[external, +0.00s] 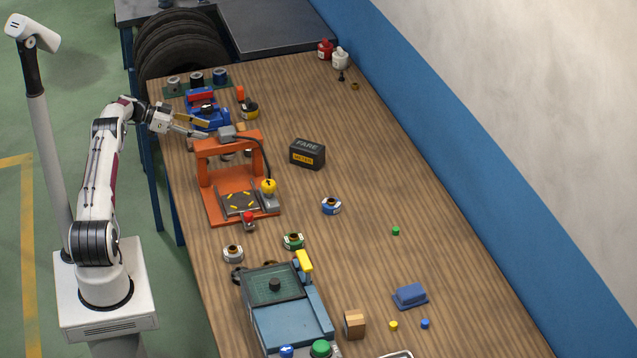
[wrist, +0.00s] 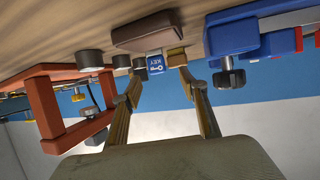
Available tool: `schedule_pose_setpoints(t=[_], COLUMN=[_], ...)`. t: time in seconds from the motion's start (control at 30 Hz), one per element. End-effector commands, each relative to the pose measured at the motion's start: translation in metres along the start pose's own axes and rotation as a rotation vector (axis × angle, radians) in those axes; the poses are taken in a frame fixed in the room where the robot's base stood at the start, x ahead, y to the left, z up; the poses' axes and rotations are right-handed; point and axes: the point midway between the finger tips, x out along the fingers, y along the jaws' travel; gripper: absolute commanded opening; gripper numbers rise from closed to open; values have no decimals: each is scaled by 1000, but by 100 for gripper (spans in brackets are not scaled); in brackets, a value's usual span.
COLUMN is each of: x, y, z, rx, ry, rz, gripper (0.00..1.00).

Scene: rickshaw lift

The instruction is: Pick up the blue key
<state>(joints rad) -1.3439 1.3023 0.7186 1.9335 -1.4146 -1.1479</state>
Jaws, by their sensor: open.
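The blue key (wrist: 155,66) is a small blue block with white "KEY" lettering and a key symbol, in the upper middle of the wrist view. It sits in a row between a dark round knob and a tan block, beside a brown bar. My gripper (wrist: 161,82) is open and empty, its two tan fingers pointing toward the key, which appears between the fingertips. I cannot tell how much distance is left. In the external view my gripper (external: 207,128) is at the table's left side, beside the orange frame and blue machine. I cannot make out the key there.
The orange frame (external: 230,145) stands close to my gripper, also at left in the wrist view (wrist: 55,105). A blue machine (external: 204,108) is just behind. A black fare meter (external: 307,153) stands to the right. The table's right middle is mostly clear.

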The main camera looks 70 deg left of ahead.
Motion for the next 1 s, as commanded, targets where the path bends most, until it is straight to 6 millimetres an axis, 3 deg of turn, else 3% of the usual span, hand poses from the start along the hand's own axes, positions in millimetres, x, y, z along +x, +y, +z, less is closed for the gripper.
schedule_pose_setpoints(t=[0.17,0.5,1.0], x=[2,25,32], y=[0,0,1], z=[0,0,0], rx=[0,0,0], ry=[0,1,1], rz=[0,0,-1], gripper=[43,43,43])
